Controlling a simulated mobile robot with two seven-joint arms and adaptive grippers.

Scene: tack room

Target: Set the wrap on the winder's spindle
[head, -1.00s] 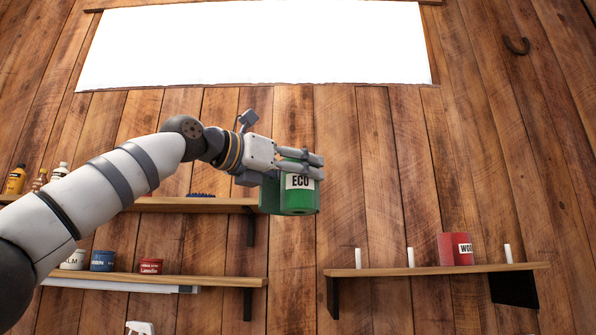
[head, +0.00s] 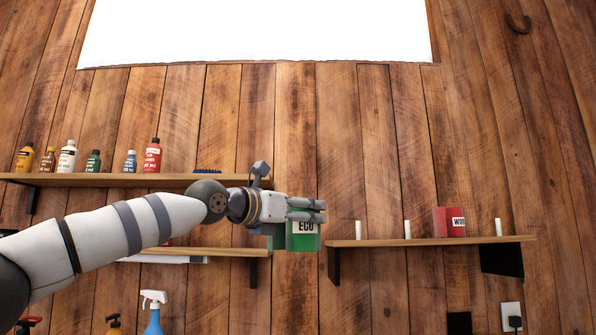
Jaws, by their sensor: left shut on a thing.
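My left gripper (head: 318,210) is in the middle of the head view, its arm coming in from the left. The fingers cover the top of the roll and part of the label. The roll hangs just left of the right shelf's near end, in front of the plank wall. I cannot identify a winder or its spindle in this view. My right gripper is not in view.
The upper left shelf (head: 110,180) holds several bottles. My arm partly hides the lower left shelf (head: 235,252). A blue spray bottle (head: 153,318) stands below.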

